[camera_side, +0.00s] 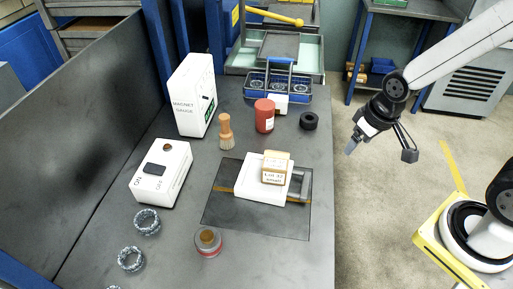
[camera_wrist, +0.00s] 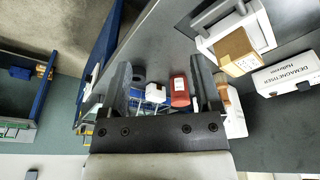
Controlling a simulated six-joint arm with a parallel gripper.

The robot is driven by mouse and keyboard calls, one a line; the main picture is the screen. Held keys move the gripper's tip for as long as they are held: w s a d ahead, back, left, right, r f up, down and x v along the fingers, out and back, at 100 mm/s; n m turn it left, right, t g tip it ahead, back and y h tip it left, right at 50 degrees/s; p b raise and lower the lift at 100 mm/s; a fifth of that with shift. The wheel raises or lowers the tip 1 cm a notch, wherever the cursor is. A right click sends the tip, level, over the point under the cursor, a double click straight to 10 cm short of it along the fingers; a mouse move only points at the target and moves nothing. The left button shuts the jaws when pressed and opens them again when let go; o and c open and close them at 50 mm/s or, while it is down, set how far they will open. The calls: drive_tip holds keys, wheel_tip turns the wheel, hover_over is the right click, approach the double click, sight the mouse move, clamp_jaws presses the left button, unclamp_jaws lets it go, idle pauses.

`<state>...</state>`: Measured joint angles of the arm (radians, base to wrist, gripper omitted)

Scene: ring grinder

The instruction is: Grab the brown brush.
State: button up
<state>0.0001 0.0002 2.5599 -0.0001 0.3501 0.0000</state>
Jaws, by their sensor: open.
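The brown brush (camera_side: 226,132) stands upright on the grey table in the side view, bristles down and wooden handle up. It is just right of the white magnet gauge box (camera_side: 195,98). In the wrist view, a brown piece that seems to be the brush (camera_wrist: 223,90) shows partly hidden behind the right finger. My gripper (camera_side: 381,150) is open and empty, off the right edge of the table and well apart from the brush. Its two fingers (camera_wrist: 160,78) are spread in the wrist view.
A red container (camera_side: 264,115) and a black ring (camera_side: 309,121) stand right of the brush. A cardboard box (camera_side: 276,168) sits on a white block in front. A blue caddy (camera_side: 277,87) is behind. A switch box (camera_side: 161,173) and patterned rings (camera_side: 147,221) are at left.

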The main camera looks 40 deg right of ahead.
drive_tip(key=shift+w, duration=0.1)
drive_tip(key=n+t+y, duration=0.8)
hover_over(221, 132)
drive_tip(key=s+d, duration=0.5)
wheel_tip(221, 132, down, 6)
drive_tip(key=shift+w+a+f+m, duration=0.15)
drive_tip(key=shift+w+a+f, duration=0.1)
drive_tip(key=shift+w+a, duration=0.25)
drive_tip(key=shift+w+a+f+m, duration=0.15)
drive_tip(key=shift+w+a+f, duration=0.15)
drive_tip(key=shift+w, duration=0.35)
drive_tip(key=shift+x, duration=2.55)
drive_tip(key=shift+a, duration=0.1)
clamp_jaws()
